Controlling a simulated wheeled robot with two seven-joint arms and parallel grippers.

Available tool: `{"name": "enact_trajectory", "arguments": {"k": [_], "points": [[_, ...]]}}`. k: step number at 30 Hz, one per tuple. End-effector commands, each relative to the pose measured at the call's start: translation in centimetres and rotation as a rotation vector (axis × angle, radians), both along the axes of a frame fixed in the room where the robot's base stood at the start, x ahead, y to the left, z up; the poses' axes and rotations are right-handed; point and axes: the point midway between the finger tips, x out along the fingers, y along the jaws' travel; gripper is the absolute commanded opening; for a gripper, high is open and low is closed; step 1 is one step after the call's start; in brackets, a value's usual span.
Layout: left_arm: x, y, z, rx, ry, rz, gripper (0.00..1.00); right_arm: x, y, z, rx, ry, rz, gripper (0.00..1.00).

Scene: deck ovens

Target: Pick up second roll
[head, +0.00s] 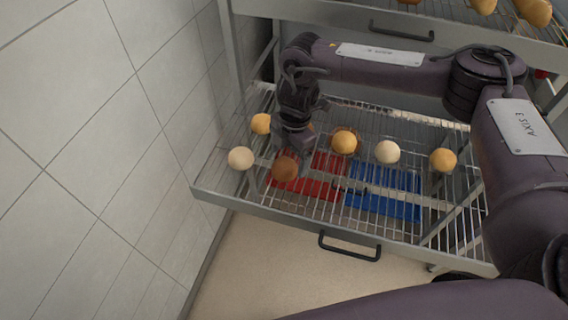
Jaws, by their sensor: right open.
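Several rolls lie on a pulled-out wire rack (225,190). A dark brown roll (285,168) is at the front, left of the middle. A pale roll (241,158) and an orange-gold roll (261,124) are to its left. A golden-brown roll (344,141), another pale roll (387,151) and a golden roll (443,159) are to its right. My right gripper (288,158) points down at the dark brown roll, with its open jaws close to it. The gripper partly hides the rack there; contact cannot be told. My left gripper is not in view.
Red slotted panels (322,172) and blue slotted panels (385,196) show under the wires. The rack has a dark front handle (349,248). Another rack with rolls (484,6) is above at the upper right. A tiled wall (90,150) stands close on the left.

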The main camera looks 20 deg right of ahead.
Motion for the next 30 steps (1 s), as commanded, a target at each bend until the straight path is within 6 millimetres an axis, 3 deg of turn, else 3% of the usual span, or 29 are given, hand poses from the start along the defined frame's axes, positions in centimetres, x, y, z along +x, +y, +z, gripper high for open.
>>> {"name": "enact_trajectory", "arguments": {"k": [3, 6, 11, 17, 28, 30], "points": [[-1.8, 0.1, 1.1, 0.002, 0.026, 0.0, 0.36, 0.3, 0.3, -1.4, -0.002, 0.003, 0.0, 0.84], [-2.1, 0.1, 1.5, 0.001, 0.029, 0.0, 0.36, 0.4, 0.5, -3.1, -0.002, 0.003, 0.0, 0.84], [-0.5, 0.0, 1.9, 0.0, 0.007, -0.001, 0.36, 0.4, 0.7, -4.4, -0.001, 0.0, 0.001, 0.84], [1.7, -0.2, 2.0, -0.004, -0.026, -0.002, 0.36, 0.4, 0.7, -4.6, 0.0, 0.0, 0.001, 0.84], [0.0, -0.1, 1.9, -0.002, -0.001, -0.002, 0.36, 0.4, 0.7, -4.6, 0.0, 0.0, 0.001, 0.39], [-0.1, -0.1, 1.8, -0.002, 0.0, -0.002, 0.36, 0.4, 0.7, -4.6, 0.0, 0.0, 0.001, 0.37]]}}
